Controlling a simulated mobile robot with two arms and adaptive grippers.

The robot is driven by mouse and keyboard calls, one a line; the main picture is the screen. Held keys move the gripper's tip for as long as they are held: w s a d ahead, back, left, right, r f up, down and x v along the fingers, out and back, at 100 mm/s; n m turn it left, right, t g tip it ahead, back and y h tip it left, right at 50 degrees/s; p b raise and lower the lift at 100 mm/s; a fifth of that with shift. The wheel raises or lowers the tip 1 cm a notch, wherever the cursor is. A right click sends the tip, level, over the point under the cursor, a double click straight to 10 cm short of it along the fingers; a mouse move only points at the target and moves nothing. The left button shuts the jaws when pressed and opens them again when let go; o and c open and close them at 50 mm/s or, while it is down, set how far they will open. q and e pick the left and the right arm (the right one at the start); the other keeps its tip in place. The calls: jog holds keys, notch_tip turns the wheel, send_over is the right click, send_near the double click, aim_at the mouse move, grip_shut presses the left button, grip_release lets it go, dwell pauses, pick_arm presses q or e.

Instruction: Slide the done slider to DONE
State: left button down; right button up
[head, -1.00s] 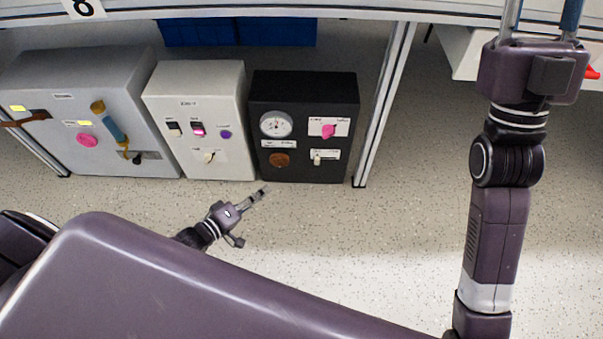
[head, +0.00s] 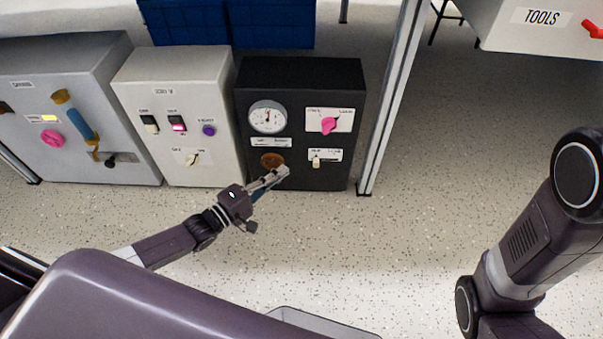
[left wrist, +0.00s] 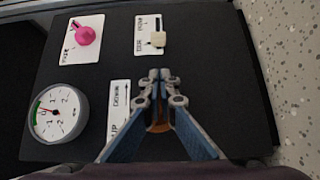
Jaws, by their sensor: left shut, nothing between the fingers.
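The slider plate (head: 333,154) is white and sits at the lower right of the black box's front. Its small cream knob (head: 316,161) is at the left part of the plate; the lettering is too small to read surely. In the left wrist view the knob (left wrist: 158,40) sits at the lower end of a dark slot in the plate (left wrist: 141,38). My left gripper (head: 283,172) is shut and empty, left of and slightly below the knob, in front of the brown round knob (head: 271,160). In the left wrist view the fingertips (left wrist: 160,74) are below the slider knob, apart from it.
The black box (head: 350,100) also carries a gauge (head: 267,117) and a pink rotary knob (head: 328,124). A white switch box (head: 180,75) and a grey box (head: 105,80) stand left. A metal post (head: 385,110) stands right. The speckled floor (head: 330,240) in front is clear.

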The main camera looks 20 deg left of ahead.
aim_at(336, 159)
pick_arm(q)
jog(key=w+d+b, duration=0.1)
jog(key=d, duration=0.1)
jog(key=w+d+b, duration=0.1)
jog(key=w+d, duration=0.1)
jog(key=shift+w+d+f+b, duration=0.15)
jog(key=shift+b, duration=0.15)
jog(key=shift+w+d, duration=0.15)
jog(key=shift+d, duration=0.3)
jog(key=d, duration=0.1)
jog(key=w+d+p, duration=0.1)
jog(key=d, duration=0.3)
jog(key=shift+w+r, duration=0.2)
jog(key=shift+r, duration=0.05)
jog(key=shift+w+d, duration=0.1)
jog(key=shift+d, duration=0.15)
